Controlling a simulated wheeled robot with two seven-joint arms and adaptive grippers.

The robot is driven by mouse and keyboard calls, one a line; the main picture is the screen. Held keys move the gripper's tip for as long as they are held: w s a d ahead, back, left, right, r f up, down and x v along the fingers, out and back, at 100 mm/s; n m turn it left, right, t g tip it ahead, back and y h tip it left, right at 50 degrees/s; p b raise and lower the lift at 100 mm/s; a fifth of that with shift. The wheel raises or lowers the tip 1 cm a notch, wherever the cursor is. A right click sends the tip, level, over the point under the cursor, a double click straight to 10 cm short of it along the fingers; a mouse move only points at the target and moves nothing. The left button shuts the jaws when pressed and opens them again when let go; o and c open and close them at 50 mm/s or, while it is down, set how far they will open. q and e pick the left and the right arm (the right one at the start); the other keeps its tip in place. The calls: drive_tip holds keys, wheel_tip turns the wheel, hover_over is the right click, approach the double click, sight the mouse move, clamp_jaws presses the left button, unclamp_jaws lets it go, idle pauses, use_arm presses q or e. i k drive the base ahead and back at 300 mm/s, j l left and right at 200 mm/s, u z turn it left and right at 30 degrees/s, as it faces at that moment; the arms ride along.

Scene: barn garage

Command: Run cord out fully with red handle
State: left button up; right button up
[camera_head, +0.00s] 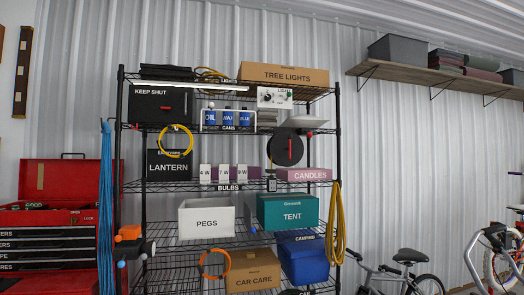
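A round black disc (283,149), which looks like a cord reel, is at the right of the wire shelving. A thin dark line drops from the disc's left side to a small dark end piece with a pale mark (271,184) by the BULBS shelf. How much cord is out cannot be told. I cannot make out either of my grippers in this view.
The wire shelving (207,187) holds a PEGS bin (207,219), a TENT box (287,211) and a CANDLES box (304,175). A yellow cord (336,222) hangs at its right. A red tool chest (70,181) stands left, and bicycles (408,270) stand right.

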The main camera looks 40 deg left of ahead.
sight(286, 148)
drive_tip(key=u, duration=1.15)
